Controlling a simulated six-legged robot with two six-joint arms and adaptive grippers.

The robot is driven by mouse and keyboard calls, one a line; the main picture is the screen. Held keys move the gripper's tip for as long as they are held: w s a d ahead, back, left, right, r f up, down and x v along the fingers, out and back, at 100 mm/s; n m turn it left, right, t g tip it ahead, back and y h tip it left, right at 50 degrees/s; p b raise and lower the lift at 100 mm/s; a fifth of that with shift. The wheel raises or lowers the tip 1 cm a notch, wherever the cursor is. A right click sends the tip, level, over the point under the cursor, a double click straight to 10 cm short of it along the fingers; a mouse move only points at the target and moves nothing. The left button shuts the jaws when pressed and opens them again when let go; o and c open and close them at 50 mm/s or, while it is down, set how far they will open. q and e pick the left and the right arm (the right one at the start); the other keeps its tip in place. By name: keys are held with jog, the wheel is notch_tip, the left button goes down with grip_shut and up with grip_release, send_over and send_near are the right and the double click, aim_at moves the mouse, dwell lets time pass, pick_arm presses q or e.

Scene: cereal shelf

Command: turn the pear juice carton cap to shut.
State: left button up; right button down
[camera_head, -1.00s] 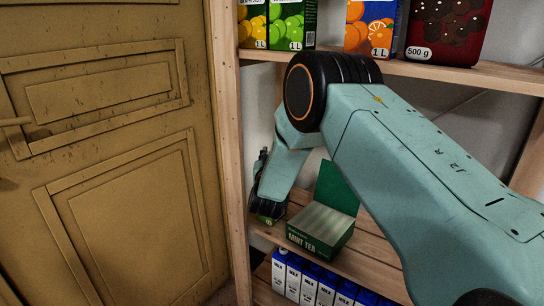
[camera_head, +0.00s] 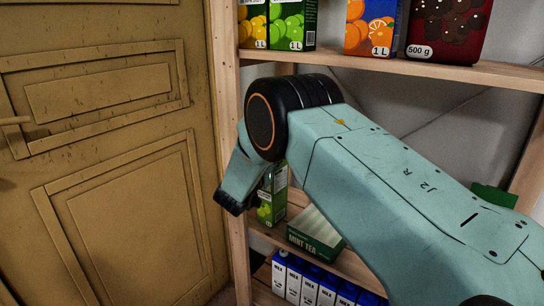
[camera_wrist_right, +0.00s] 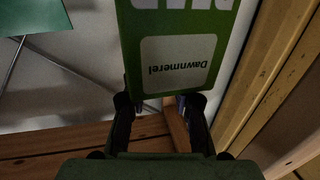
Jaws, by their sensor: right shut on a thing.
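The pear juice carton (camera_head: 272,192) stands on the middle shelf by the left post, partly behind my right arm's wrist. My right gripper's fingers are hidden in the head view. The right wrist view shows the carton's green face (camera_wrist_right: 182,20) with a white label, upside down. There my right gripper (camera_wrist_right: 160,104) has its dark fingers on both sides of the carton's near end and is shut on the carton. The cap is not visible, so I cannot tell how it is turned. My left gripper is not in view.
A mint tea box (camera_head: 315,232) stands right of the carton. Blue-and-white milk cartons (camera_head: 310,280) are on the shelf below. Juice cartons (camera_head: 290,25) and a dark red box (camera_head: 447,28) stand above. A wooden door (camera_head: 110,150) is at the left.

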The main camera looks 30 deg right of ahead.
jog(key=c, duration=1)
grip_release()
jog(key=v, duration=1.2)
